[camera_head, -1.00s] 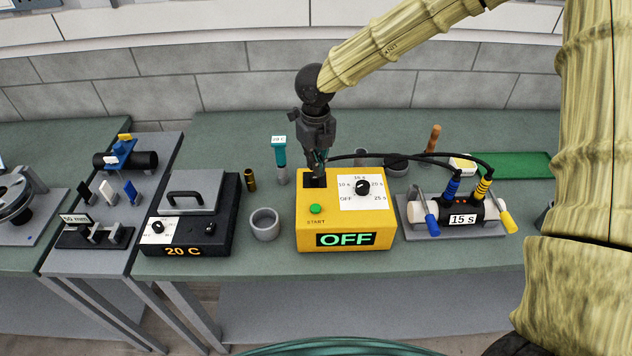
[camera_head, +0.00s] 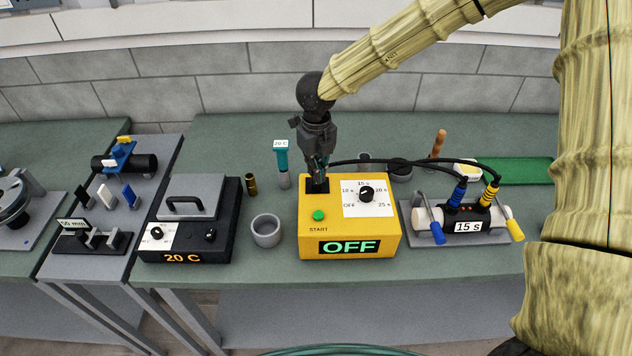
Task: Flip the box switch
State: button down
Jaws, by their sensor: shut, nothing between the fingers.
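The yellow box (camera_head: 349,222) stands on the green bench. Its front display (camera_head: 349,247) reads OFF. On its top are a green START button (camera_head: 319,215), a white dial plate with a black knob (camera_head: 366,194) marked in seconds, and a black switch patch (camera_head: 315,186) at the back left. My gripper (camera_head: 319,180) points down at that black patch, shut and empty. Its fingertips are at or just above the patch; I cannot tell whether they touch. The switch lever itself is hidden by the fingers.
A black unit reading 20 C (camera_head: 187,238) and a grey cup (camera_head: 267,231) stand to the left. Bench in front is narrow and clear.

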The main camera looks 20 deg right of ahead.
jog(key=shift+s+r, duration=0.35)
jog(key=shift+s, duration=0.2)
jog(key=shift+w+f, duration=0.3)
jog(key=shift+w, duration=0.1)
jog(key=shift+s+r, duration=0.15)
jog(key=shift+s, duration=0.1)
jog(key=shift+w+f, duration=0.15)
jog(key=shift+f, duration=0.15)
jog(key=shift+d, duration=0.1)
jog(key=shift+f+b, duration=0.4)
jog(key=shift+f, duration=0.55)
jog(key=shift+r+p, duration=3.25)
jog(key=shift+r, duration=0.3)
